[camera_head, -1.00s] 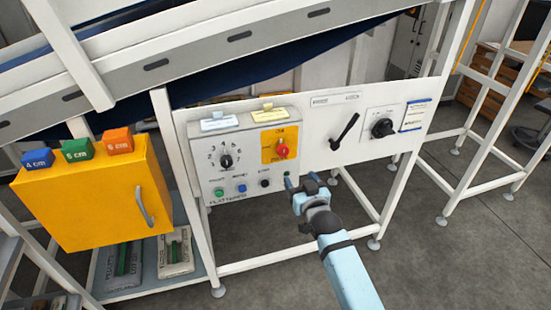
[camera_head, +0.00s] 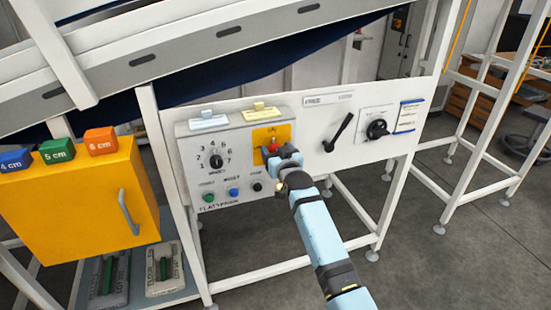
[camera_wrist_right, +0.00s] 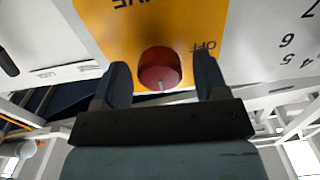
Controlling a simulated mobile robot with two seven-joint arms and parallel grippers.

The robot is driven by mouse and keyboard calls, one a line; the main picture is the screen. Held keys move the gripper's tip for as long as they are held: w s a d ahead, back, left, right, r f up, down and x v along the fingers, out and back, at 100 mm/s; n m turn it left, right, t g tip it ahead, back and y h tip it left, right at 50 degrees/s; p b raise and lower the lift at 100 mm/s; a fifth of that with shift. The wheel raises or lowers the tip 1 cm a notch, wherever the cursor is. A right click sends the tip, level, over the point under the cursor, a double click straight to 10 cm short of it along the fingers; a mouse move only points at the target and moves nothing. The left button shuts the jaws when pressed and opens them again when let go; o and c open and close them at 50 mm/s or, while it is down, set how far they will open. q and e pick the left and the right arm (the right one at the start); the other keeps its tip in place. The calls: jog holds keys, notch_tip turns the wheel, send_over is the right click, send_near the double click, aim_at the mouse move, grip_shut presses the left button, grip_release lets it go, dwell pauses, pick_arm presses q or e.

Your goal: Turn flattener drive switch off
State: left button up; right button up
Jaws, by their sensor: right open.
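The flattener control box (camera_head: 194,160) is a light grey panel with a numbered dial, several push buttons and a yellow plate (camera_head: 260,134). The red drive switch knob sits on that plate and is mostly hidden behind my right gripper (camera_head: 279,156) in the head view. In the right wrist view, the red knob (camera_wrist_right: 159,68) lies between the two open dark fingers, with a gap on each side. A pale line on the knob points toward the gripper. The word OFF is on the plate beside the right-hand finger, upside down. My left gripper is out of view.
A black lever (camera_head: 338,132) and a black rotary switch (camera_head: 377,129) are on the white panel to the right. A yellow cabinet (camera_head: 80,200) with coloured blocks on top stands at the left. White frame legs surround open floor below.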

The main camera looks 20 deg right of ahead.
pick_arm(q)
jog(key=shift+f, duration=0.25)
pick_arm(e)
jog(key=shift+w, duration=0.5)
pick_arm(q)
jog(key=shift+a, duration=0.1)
pick_arm(e)
jog(key=c, duration=0.7)
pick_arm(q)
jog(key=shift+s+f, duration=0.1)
pick_arm(e)
jog(key=shift+c, duration=1.1)
